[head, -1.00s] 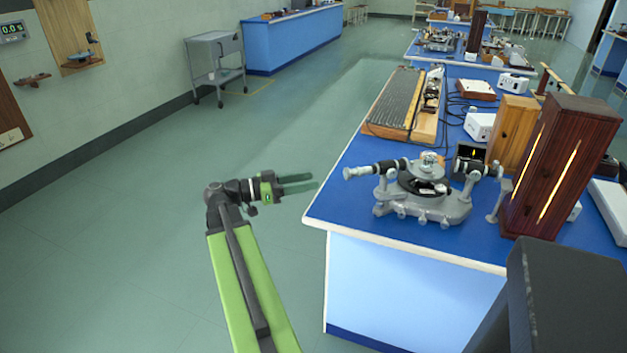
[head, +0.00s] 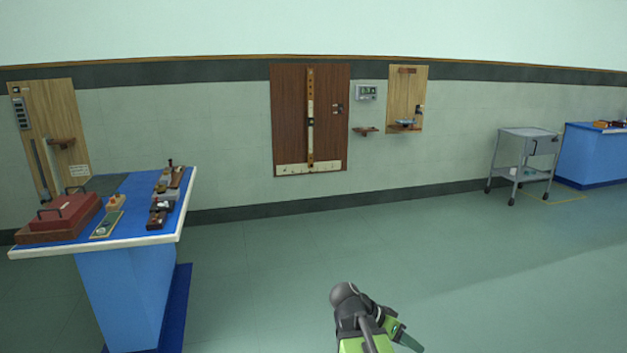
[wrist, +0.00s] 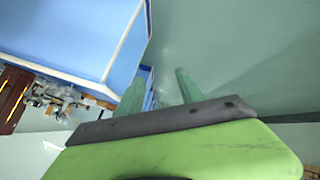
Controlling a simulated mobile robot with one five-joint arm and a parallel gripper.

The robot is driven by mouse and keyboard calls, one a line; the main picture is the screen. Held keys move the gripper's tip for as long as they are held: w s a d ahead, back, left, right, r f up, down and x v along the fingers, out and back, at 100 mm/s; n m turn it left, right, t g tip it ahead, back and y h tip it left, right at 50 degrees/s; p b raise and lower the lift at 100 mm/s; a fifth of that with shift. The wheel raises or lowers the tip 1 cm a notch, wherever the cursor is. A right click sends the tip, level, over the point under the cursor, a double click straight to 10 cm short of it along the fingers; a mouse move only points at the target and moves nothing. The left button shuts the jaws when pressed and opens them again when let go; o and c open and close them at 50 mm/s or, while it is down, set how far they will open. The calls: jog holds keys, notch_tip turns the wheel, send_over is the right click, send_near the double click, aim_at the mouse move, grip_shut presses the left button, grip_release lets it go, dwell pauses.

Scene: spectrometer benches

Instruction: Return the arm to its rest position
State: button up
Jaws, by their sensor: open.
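My gripper (head: 408,338) shows at the bottom of the head view, right of the middle, at the end of my green and black arm. It is over the open floor and touches nothing. In the wrist view its two green fingers (wrist: 158,92) stand apart with nothing between them. Most of my arm lies below the edge of the head view.
A blue bench (head: 135,238) with a red box (head: 66,212) and small instruments stands at the left. Boards hang on the far wall. A grey trolley (head: 527,160) stands at the right. The floor between is clear. The wrist view shows a blue bench side (wrist: 85,35) close by.

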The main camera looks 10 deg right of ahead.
jog(key=w+a+f+n+t+y, duration=0.1)
jog(key=a+f+n+y, duration=0.25)
jog(key=a, duration=0.45)
jog(key=a+f+n+y, duration=0.2)
jog(key=a+n+y, duration=0.1)
jog(key=a+n, duration=0.3)
jog(key=w+a+f+n+t+y, duration=0.1)
jog(key=a+f+n+y, duration=0.15)
jog(key=a, duration=0.65)
notch_tip(320, 180, up, 13)
jog(key=n+p, duration=0.1)
jog(key=p, duration=1.1)
jog(key=shift+r+p, duration=0.15)
jog(key=shift+p, duration=0.25)
jog(key=shift+d, duration=0.1)
